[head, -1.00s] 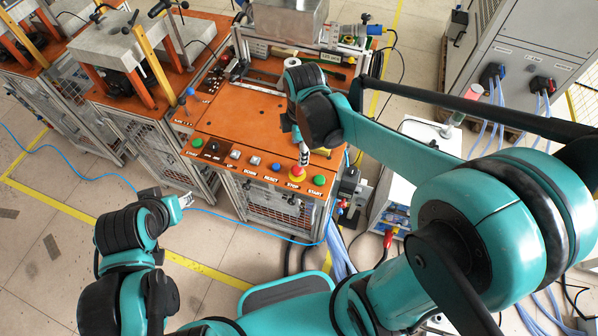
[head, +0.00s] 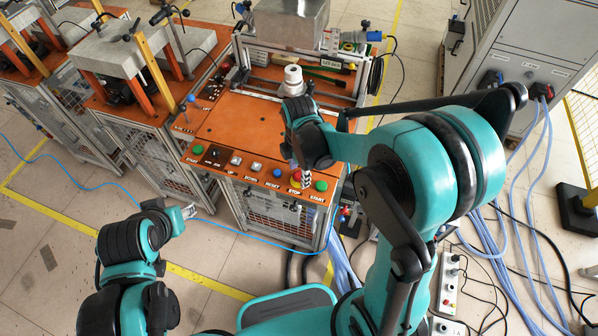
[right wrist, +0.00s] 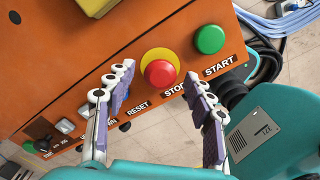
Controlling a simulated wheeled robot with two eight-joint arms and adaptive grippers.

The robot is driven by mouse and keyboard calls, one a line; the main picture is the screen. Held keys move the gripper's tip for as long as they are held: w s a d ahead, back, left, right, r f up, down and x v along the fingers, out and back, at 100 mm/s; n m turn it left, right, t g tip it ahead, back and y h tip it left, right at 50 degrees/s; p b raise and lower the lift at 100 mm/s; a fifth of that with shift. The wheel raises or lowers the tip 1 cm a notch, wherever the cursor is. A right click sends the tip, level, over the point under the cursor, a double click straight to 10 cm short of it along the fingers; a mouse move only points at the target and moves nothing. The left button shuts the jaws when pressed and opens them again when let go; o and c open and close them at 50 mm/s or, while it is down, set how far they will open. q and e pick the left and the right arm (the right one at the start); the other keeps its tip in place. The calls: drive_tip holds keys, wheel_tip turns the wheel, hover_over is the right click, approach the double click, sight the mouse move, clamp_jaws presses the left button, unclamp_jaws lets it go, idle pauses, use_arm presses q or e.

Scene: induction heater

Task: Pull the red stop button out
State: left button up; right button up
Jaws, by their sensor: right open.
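The red stop button (head: 294,184) sits on a yellow ring at the front edge of the orange panel (head: 240,122). In the right wrist view the red button (right wrist: 160,73) shows whole, with the word STOP beside it. My right gripper (head: 305,177) is close over the button, partly in front of it in the head view. In the right wrist view my right gripper (right wrist: 157,82) is open, one finger on each side of the button, apart from it. My left gripper (head: 189,211) is off to the left, away from the panel; its opening is too small to judge.
A green START button (head: 321,186) lies right of the stop button. A blue RESET button (head: 276,172) and other controls line the panel edge to the left. A pale cylindrical fixture (head: 292,80) stands behind the panel. A grey cabinet (head: 530,60) is at right.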

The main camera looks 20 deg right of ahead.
sight(299, 175)
clamp_jaws()
drive_tip(key=shift+r+p, duration=0.5)
drive_tip(key=shift+r, duration=0.2)
unclamp_jaws()
wheel_tip(299, 175, up, 12)
idle(0.6)
